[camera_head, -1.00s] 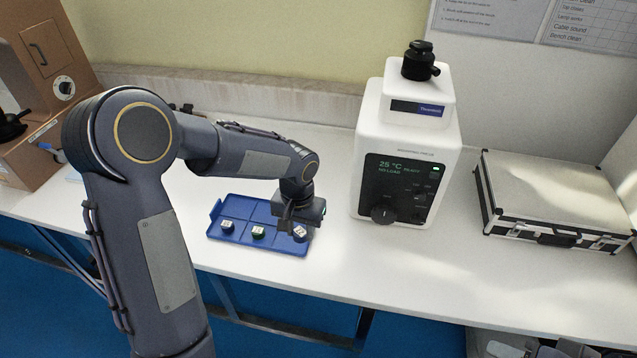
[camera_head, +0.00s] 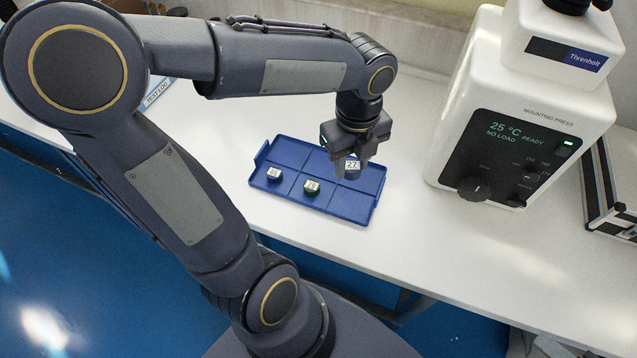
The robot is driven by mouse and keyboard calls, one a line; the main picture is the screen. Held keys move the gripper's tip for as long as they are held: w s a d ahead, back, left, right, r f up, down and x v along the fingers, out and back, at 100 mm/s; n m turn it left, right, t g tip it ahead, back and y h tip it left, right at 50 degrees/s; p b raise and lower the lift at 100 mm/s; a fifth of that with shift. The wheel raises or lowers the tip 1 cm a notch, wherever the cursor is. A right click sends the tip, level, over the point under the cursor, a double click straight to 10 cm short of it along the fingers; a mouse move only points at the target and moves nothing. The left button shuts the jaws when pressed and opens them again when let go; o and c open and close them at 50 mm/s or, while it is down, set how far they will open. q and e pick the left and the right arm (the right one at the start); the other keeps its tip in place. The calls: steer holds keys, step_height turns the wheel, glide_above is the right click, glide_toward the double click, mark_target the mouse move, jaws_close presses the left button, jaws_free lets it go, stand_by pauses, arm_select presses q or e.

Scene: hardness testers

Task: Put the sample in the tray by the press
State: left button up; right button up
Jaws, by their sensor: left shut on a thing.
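A blue tray (camera_head: 331,216) with several compartments lies on the white bench, left of the white mounting press (camera_head: 530,105). My left gripper (camera_head: 350,163) is over the right part of the tray, pointing down, shut on a blue sample with a white label that seems to read 27 (camera_head: 352,169). This sample appears raised a little above the tray. The front right compartment looks empty. My right gripper is not in view.
The press display reads 25 °C, ready, no load. A case with metal edges (camera_head: 608,195) shows at the right edge, beyond the press. A test log (camera_head: 158,91) lies behind my left arm. The bench between tray and press is clear.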

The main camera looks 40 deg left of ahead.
arm_select(q)
steer(key=s+m+b, duration=0.1)
steer(key=s+m, duration=0.1)
steer(key=m, duration=0.2)
glide_above(324, 165)
steer(key=f, duration=0.9)
steer(key=shift+s+d+f, duration=0.15)
steer(key=shift+d+f, duration=0.15)
steer(key=shift+w+a+f+b, duration=0.1)
steer(key=shift+a+f+b, duration=0.1)
steer(key=shift+f, duration=0.75)
steer(key=shift+w+a+f+b, duration=0.1)
steer(key=shift+f+b, duration=0.1)
steer(key=shift+f, duration=0.75)
steer(key=shift+f, duration=0.15)
steer(key=o, duration=1.2)
